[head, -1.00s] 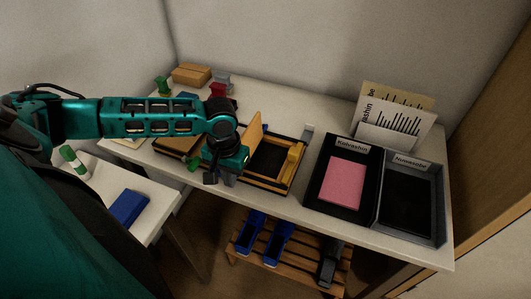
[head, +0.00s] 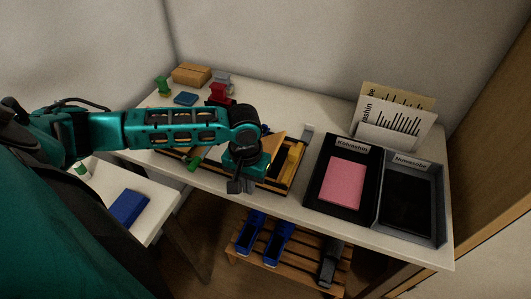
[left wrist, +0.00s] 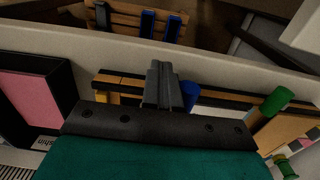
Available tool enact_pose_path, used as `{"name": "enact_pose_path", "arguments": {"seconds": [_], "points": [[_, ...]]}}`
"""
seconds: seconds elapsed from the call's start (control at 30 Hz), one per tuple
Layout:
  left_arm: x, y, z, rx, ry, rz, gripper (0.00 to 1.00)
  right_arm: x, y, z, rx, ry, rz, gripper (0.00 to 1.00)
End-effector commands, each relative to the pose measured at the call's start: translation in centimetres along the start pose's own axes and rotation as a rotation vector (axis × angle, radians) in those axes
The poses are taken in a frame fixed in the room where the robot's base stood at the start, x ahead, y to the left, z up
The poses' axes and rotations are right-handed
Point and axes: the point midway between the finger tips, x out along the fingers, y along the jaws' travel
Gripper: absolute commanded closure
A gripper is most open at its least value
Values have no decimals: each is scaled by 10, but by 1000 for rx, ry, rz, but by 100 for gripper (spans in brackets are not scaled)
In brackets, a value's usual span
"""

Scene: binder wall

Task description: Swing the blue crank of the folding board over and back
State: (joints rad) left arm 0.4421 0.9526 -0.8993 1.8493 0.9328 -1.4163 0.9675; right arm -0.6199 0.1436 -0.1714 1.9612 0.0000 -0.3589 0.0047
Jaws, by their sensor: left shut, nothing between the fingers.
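The folding board (head: 301,166) is a wooden frame on the table, partly hidden under my left arm. Its tan flap (head: 274,148) is raised and leans to the right. A small blue piece (head: 265,130), which looks like the crank, shows just behind my left wrist. In the left wrist view a blue knob (left wrist: 190,94) is beside the fingers, partly hidden by them. My left gripper (head: 240,187) points down over the board's front edge, shut and empty; its fingers also show in the left wrist view (left wrist: 162,86). I cannot tell whether it touches the crank. My right gripper is out of view.
A black tray with a pink sheet (head: 343,182) and a grey tray (head: 440,212) lie to the right. A red hole punch (head: 219,94) and a cardboard box (head: 191,74) are at the back left.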

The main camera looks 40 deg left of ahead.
Motion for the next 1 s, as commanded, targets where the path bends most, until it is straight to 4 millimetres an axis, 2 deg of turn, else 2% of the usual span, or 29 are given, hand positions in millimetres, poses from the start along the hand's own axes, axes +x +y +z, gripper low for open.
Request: {"name": "enact_pose_path", "arguments": {"seconds": [0.17, 0.6, 1.0], "points": [[2, 1, 0, 0, 0, 0, 100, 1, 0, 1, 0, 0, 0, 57], [26, 13, 0, -1, -1, -2, 100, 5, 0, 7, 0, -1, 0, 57], [25, 15, 0, -1, -2, -3, 100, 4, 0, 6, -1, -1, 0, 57]]}}
